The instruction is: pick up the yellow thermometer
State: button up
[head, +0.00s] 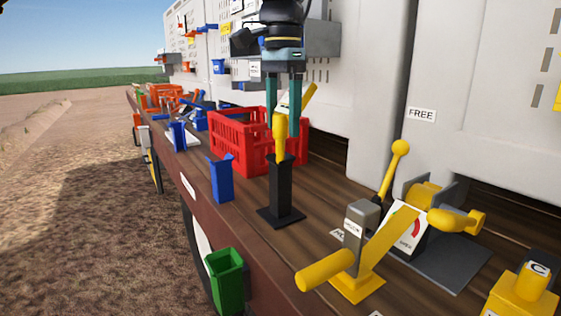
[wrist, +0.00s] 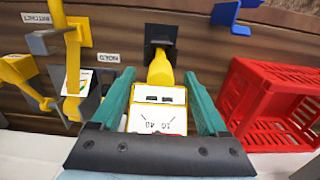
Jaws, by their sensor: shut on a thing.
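The yellow thermometer (head: 279,130) has a white dial face and stands near upright at the black stand (head: 282,195). It also shows in the wrist view (wrist: 160,75), its white face marked with numbers. My gripper (head: 283,128) comes down from above with its teal fingers on both sides of the thermometer. It is shut on it, as the wrist view shows with the fingers (wrist: 159,85) beside the white face. The thermometer's lower end meets the top of the stand. I cannot tell whether it still sits inside.
A red crate (head: 240,140) stands just behind the stand. A blue holder (head: 221,178) is to its left and a green bin (head: 225,275) hangs at the front edge. Yellow-handled levers (head: 350,255) stand at the right. White panels (head: 380,90) rise behind.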

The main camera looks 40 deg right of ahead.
grip_shut()
jog(key=shift+r, duration=0.1)
